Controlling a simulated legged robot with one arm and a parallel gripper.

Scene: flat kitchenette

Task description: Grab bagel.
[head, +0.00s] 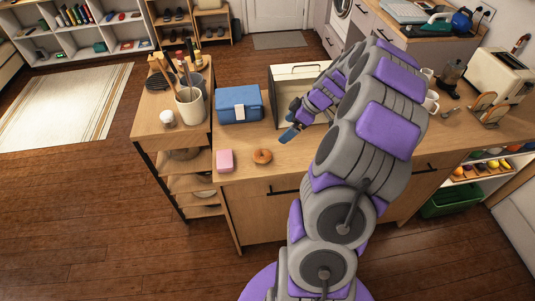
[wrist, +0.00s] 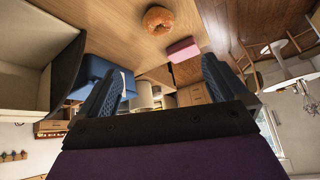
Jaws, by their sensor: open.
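The bagel (head: 262,156) is a brown ring lying on the wooden counter near its front edge. In the wrist view the bagel (wrist: 158,20) is at the top middle, beyond the fingertips and touching neither. My gripper (head: 290,132) is above the counter, to the right of the bagel and a little farther back. In the wrist view my gripper (wrist: 158,82) shows two blue fingers spread wide apart with nothing between them.
A pink block (head: 225,160) sits just left of the bagel. A blue box (head: 239,104) stands behind it, and an open-fronted white bin (head: 297,72) stands behind my gripper. A utensil crock (head: 190,108) is at the left.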

